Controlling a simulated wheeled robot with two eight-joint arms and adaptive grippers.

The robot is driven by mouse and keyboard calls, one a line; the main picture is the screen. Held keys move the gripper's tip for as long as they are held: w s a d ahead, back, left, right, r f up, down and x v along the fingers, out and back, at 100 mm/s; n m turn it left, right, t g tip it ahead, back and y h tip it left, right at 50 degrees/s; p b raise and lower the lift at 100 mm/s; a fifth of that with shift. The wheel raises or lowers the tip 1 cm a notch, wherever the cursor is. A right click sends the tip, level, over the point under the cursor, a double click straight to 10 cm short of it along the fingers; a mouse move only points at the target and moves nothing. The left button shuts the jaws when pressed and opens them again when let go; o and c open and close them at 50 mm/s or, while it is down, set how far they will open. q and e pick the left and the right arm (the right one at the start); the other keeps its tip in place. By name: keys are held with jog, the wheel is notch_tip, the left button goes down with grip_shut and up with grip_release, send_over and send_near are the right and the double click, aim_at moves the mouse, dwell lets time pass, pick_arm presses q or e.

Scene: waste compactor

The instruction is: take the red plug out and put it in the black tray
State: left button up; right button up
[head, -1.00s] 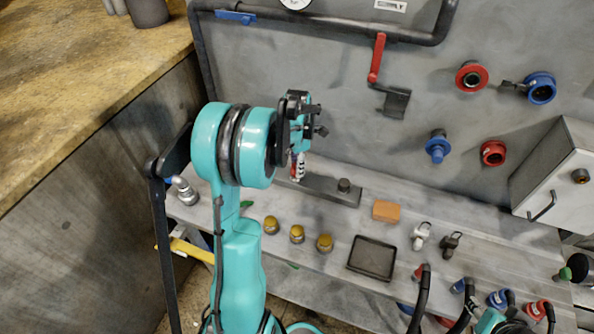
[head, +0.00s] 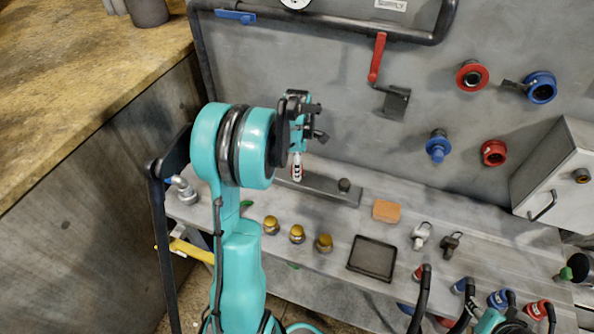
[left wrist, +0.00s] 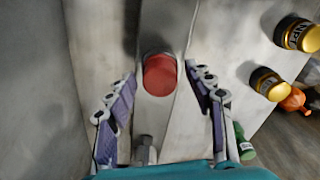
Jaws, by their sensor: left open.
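In the left wrist view the red plug (left wrist: 160,74) is a round red cap on a grey metal bar. My left gripper (left wrist: 160,84) is open, with one finger on each side of the plug and visible gaps between. In the head view my left gripper (head: 298,168) points down over the left part of the bar (head: 325,189), and I cannot make out the plug there. The black tray (head: 371,258) is shallow and looks empty, on the bench right of the yellow caps. My right gripper does not show; only a bit of my right arm is at the bottom right.
Several yellow-capped fittings (head: 297,234) stand between the bar and the bench front. An orange block (head: 386,211) lies behind the tray, and grey fittings (head: 421,235) stand to its right. Hoses (head: 420,300) rise at the front right. The wall carries red and blue couplings.

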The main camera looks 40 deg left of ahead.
pick_arm(q)
jog(key=m, duration=0.3)
jog(key=shift+m, duration=0.4)
jog(key=m, duration=0.4)
jog(key=shift+m, duration=0.4)
jog(key=m, duration=0.7)
jog(key=shift+m+b, duration=0.3)
jog(key=shift+m, duration=0.1)
grip_shut()
jog(key=n, duration=0.5)
jog(key=shift+n, duration=0.3)
jog(key=n, duration=0.4)
jog(key=shift+n, duration=0.4)
